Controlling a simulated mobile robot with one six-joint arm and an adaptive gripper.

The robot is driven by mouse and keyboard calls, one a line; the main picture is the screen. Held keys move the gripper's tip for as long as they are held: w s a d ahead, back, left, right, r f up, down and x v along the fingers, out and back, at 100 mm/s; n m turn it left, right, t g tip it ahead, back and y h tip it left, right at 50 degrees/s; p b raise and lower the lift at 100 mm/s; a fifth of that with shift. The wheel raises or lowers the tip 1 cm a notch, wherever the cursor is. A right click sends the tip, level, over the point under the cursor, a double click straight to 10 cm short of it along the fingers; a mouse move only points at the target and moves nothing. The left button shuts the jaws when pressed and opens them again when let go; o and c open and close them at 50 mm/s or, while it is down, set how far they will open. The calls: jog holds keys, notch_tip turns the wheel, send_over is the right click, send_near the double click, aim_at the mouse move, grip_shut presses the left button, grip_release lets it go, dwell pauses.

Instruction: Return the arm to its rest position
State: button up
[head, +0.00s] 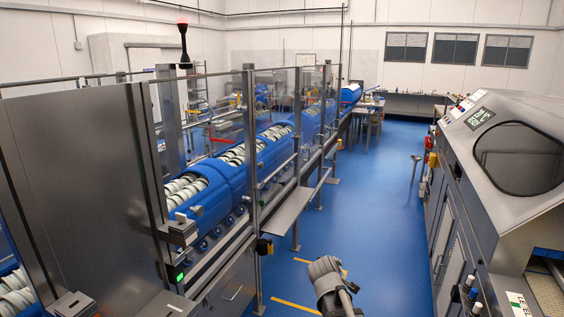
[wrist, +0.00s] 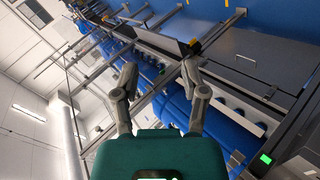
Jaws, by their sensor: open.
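My gripper shows in the wrist view (wrist: 158,78), with its two fingers spread apart and nothing between them. Beyond the fingers the wrist view shows the conveyor line, tilted, with its blue tubs and metal rails. In the head view part of my arm (head: 328,275) stands at the bottom, over the blue floor between the conveyor line and the machine on the right. Nothing touches the gripper.
Blue tubs (head: 208,184) with pale rolls stand in a row behind clear panels and metal posts (head: 250,150). A metal shelf (head: 283,212) juts into the aisle. A grey machine (head: 500,200) lines the right side. The blue floor (head: 365,190) between is clear.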

jog(key=s+f+m+g+y, duration=0.1)
jog(key=s+f+m+g, duration=0.3)
jog(key=s, duration=0.7)
jog(key=s+d+f+m+g+y, duration=0.1)
jog(key=s+f+m+g, duration=0.3)
jog(key=s, duration=0.6)
jog(key=shift+s+f+m+g+y+b, duration=0.15)
jog(key=shift+s+m+g+y+b, duration=0.25)
jog(key=shift+m+g+y, duration=0.6)
jog(key=shift+d, duration=0.1)
